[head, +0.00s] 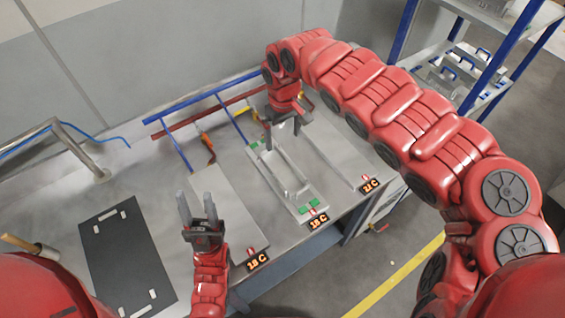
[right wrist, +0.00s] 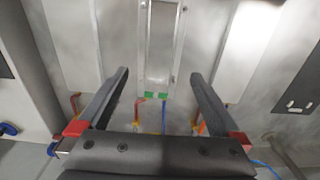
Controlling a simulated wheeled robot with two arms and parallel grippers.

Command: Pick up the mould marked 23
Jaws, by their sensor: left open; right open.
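A long grey metal mould (head: 283,174) lies on the middle plate of the bench, with green pieces at its ends; I cannot read a 23 on it. It also shows in the right wrist view (right wrist: 160,45), ahead and between the fingers. My right gripper (head: 284,133) is open and empty over the far end of this mould; its fingers (right wrist: 160,76) point along it. My left gripper (head: 196,200) is open and empty, upright over the near left plate. More grey parts with blue handles (head: 466,66) sit on the rack; any marks there are too small to read.
The left plate (head: 229,205) and right plate (head: 340,150) look bare, with lit temperature signs in front. A black mat (head: 125,255) lies at left. Red and blue pipes (head: 205,100) run behind the plates. A blue-post rack (head: 405,28) stands at upper right.

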